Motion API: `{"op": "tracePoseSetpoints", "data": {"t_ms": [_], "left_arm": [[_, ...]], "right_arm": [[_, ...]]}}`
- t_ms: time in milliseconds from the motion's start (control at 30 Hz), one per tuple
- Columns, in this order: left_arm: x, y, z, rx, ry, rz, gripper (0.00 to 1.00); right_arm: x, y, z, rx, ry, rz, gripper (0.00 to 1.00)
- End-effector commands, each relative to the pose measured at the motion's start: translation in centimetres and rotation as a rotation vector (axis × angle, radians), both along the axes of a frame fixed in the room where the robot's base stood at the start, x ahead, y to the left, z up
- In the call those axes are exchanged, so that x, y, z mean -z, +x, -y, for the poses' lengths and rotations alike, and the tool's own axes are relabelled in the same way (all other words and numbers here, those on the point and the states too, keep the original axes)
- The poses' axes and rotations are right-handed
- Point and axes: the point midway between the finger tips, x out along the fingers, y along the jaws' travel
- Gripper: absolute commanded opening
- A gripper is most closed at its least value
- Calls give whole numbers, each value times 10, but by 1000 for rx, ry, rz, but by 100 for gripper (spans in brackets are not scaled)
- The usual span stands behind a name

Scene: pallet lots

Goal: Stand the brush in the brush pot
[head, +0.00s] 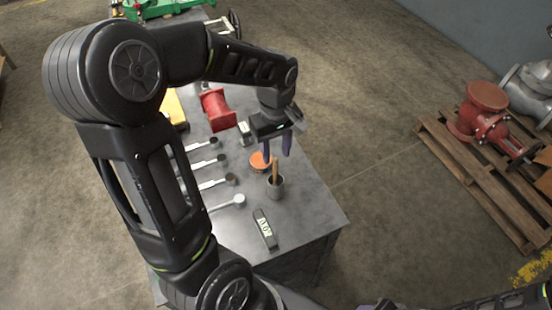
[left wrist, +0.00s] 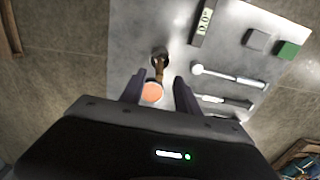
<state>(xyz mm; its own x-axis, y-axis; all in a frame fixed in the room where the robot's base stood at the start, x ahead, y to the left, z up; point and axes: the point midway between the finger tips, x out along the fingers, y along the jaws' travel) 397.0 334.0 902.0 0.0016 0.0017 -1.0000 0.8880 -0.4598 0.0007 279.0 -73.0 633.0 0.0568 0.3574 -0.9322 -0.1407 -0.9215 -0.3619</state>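The brush (head: 275,168) stands in the brush pot (head: 276,188), a small grey cup near the front of the grey table. Its wooden handle sticks up out of the rim. In the left wrist view the brush (left wrist: 159,70) comes up from the dark pot (left wrist: 160,53). My left gripper (head: 277,152) is just above the handle with its fingers pointing down. Its fingers are apart, one on each side of the handle top, and the left wrist view shows a gap around it. At the bottom edge of the head view, a dark part seems to be my right gripper, mostly cut off.
An orange round tin (head: 260,162) stands close behind the pot. A red flanged part (head: 217,110) is farther back. The table's right side is clear.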

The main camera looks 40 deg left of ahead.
Motion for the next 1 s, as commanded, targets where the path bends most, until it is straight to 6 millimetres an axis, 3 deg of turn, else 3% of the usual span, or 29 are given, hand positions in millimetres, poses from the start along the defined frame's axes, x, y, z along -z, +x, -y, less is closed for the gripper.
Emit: {"op": "tracePoseSetpoints", "data": {"t_ms": [100,233,1000], "left_arm": [[-18,1,0,2,1,4,38],[-28,0,0,2,0,1,38],[-29,0,0,1,0,-1,38]], "right_arm": [[1,0,0,0,0,0,36],[1,0,0,0,0,0,36],[1,0,0,0,0,0,36]]}}
